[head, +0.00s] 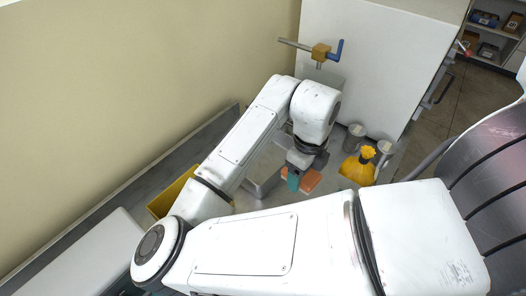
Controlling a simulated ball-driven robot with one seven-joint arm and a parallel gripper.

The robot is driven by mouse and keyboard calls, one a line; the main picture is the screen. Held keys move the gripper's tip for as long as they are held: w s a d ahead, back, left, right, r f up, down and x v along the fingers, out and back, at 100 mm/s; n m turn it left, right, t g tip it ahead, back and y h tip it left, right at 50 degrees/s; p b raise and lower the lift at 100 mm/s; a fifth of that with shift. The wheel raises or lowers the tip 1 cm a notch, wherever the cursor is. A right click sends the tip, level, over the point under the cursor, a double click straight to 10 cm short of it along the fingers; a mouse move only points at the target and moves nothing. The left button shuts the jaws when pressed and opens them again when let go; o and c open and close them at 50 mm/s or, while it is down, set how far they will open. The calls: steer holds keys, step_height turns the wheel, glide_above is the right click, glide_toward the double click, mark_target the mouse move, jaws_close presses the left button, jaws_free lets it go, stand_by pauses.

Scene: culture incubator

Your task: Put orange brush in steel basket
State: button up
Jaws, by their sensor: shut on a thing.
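My gripper (299,172) points down over the steel worktop, below my white arm. It is shut on an orange thing (313,180), which I take to be the orange brush; its lower part and its height above the worktop are hard to tell. A teal piece (293,181) shows at the gripper, and I cannot tell if it is a fingertip or a separate thing. A grey metal shape (262,186), partly hidden by my arm, lies left of the gripper; I cannot tell if it is the steel basket.
A yellow container (358,170) and two metal cups (355,137) (386,151) stand right of the gripper. A yellow bin (167,201) is partly hidden at left. A white cabinet (365,65) and a blue-handled valve (335,50) are behind.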

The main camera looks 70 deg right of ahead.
steer(key=w+d+f+p, duration=0.1)
steer(key=w+d+p, duration=0.2)
steer(key=w, duration=0.8)
steer(key=shift+f, duration=0.25)
steer(key=shift+f, duration=0.2)
steer(key=o, duration=1)
step_height(320, 180, up, 12)
steer(key=b, duration=0.1)
steer(key=shift+r, duration=0.25)
